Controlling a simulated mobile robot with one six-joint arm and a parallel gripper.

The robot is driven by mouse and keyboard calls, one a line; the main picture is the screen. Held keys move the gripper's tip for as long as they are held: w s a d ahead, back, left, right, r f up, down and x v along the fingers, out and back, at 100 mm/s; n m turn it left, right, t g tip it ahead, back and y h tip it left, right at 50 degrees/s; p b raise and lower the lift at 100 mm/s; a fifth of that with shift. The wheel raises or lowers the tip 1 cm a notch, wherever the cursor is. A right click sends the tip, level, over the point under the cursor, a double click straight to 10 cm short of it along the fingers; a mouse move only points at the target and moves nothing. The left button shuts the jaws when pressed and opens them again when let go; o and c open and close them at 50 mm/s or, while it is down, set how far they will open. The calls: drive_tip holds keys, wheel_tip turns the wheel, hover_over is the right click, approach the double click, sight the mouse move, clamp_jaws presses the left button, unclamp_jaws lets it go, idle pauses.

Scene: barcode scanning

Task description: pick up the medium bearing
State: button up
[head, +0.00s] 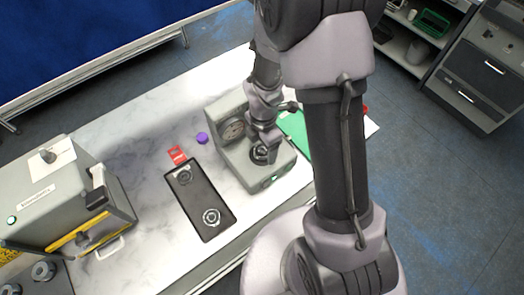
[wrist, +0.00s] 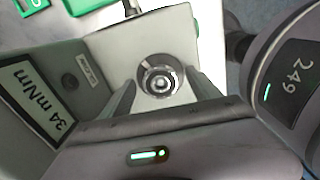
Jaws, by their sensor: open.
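A silver ring-shaped bearing (wrist: 160,79) sits on the grey tester (wrist: 112,42), and it also shows in the head view (head: 260,154), partly under my gripper. I take it for the medium bearing, as a smaller bearing (head: 185,177) and a larger one (head: 211,216) lie on the black tray (head: 199,197). My gripper (wrist: 163,92) is open; in the wrist view its two fingers stand left and right of the bearing, apart from it. In the head view my gripper (head: 263,138) is right over the tester's platform. Contact cannot be made out.
The tester's upright back with a dial (head: 232,130) stands close to my gripper. A purple knob (head: 202,138) and a red piece (head: 177,155) lie on the white table (head: 150,170). A grey machine (head: 65,205) stands at left. A green sheet (head: 297,133) lies behind the tester.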

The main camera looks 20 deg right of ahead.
clamp_jaws()
drive_tip(key=shift+r, duration=0.15)
